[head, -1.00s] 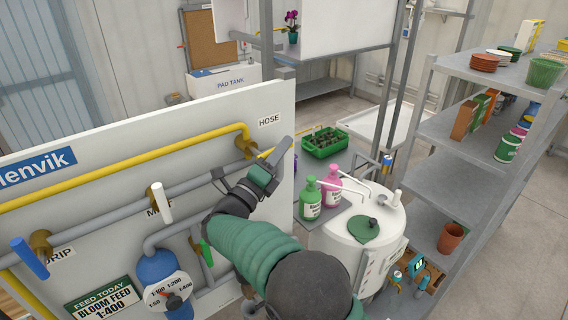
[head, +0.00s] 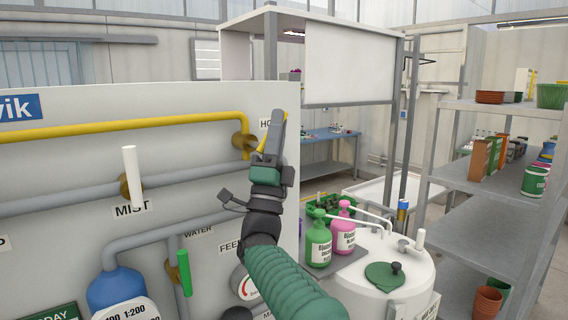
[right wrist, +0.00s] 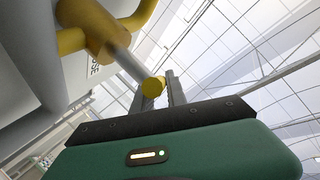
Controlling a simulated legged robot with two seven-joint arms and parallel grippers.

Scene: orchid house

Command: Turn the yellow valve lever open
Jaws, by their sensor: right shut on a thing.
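The yellow valve lever (head: 263,136) shows as a thin yellow strip beside my right gripper, at the HOSE valve on the white panel. Most of it is hidden by the gripper. My right gripper (head: 275,132) points upward and is shut on the lever. In the right wrist view, the lever's round yellow end (right wrist: 153,86) sits between the fingers (right wrist: 162,90), with a grey stem running back to the brass-yellow valve body (right wrist: 95,30). The valve body (head: 244,141) is at the end of the yellow pipe. My left gripper is out of view.
A white lever (head: 132,170) labelled MIST and a green lever (head: 184,272) are on the same panel (head: 80,110). Right of it are a green bottle (head: 318,243), a pink bottle (head: 343,230) and a white tank (head: 395,280). A grey shelf (head: 490,200) stands farther right.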

